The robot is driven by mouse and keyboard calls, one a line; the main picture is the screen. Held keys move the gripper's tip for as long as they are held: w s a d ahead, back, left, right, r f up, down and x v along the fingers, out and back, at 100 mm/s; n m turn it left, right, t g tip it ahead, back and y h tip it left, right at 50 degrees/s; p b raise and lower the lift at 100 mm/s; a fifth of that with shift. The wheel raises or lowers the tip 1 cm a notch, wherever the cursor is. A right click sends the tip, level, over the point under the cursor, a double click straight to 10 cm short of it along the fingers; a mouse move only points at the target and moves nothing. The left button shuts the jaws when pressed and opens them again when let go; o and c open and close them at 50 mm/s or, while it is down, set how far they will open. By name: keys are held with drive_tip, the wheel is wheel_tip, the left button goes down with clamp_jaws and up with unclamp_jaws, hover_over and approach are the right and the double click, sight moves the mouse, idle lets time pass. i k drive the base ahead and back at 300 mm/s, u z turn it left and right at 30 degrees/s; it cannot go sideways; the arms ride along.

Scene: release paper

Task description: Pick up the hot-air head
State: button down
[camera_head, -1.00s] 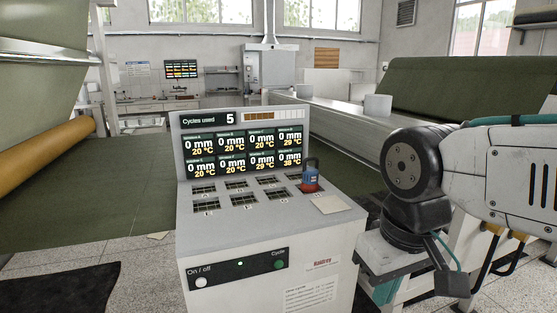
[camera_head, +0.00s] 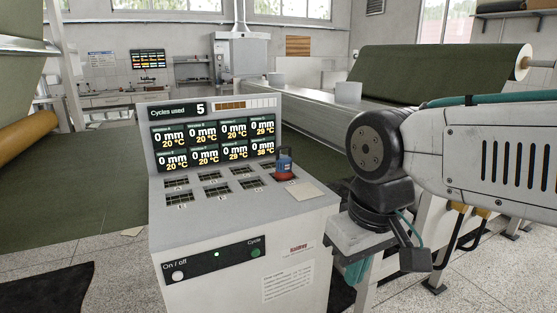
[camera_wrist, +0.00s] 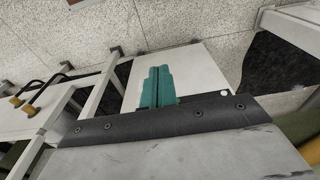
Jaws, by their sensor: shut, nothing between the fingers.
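The hot-air head (camera_head: 285,167), which I take to be the small blue thing with a red base and dark top, stands upright on the right end of the white test machine's top (camera_head: 240,205). It sits at the right end of the rows of grilles. My gripper (camera_head: 354,271) hangs lower, to the right of the machine's cabinet, apart from the head. Its teal fingers, partly hidden behind my wrist, also show in the wrist view (camera_wrist: 158,78), shut together and empty. The hot-air head cannot be made out in the wrist view.
A pale square plate (camera_head: 290,196) lies just in front of the head. The screen panel (camera_head: 214,135) rises behind the grilles. A long conveyor table (camera_head: 312,118) with rolls of green material runs behind. Speckled floor (camera_head: 110,270) is open at the left.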

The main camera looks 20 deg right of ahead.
sight(284, 164)
drive_tip(key=z, duration=0.1)
drive_tip(key=i, duration=1.3)
drive_tip(key=u, duration=0.05)
